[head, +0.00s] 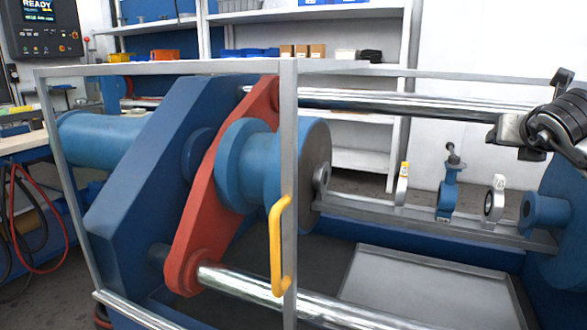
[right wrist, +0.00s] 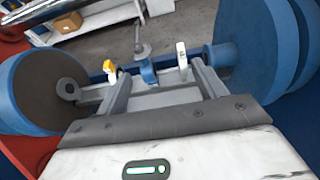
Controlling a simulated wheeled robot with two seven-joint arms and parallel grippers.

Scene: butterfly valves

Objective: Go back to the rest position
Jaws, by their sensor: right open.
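My right gripper (head: 508,132) comes in from the right edge in the head view, above the right part of the test bench and apart from it. In the right wrist view, its two fingers (right wrist: 161,72) are spread apart with nothing gripped between them. Beyond and below them is a blue butterfly valve (right wrist: 148,73), which also shows upright on the bench rail in the head view (head: 446,198). A yellow-topped pale piece (head: 402,184) stands to its left and a white ring-shaped piece (head: 493,200) to its right. My left gripper is not in view.
A grey frame with a post (head: 289,180) and a yellow handle (head: 278,245) stands in front of the bench. Polished bars (head: 410,103), a red arm (head: 205,215) and blue flanges (head: 247,165) fill the middle. Shelves (head: 312,14) stand behind. A control panel (head: 42,28) is at upper left.

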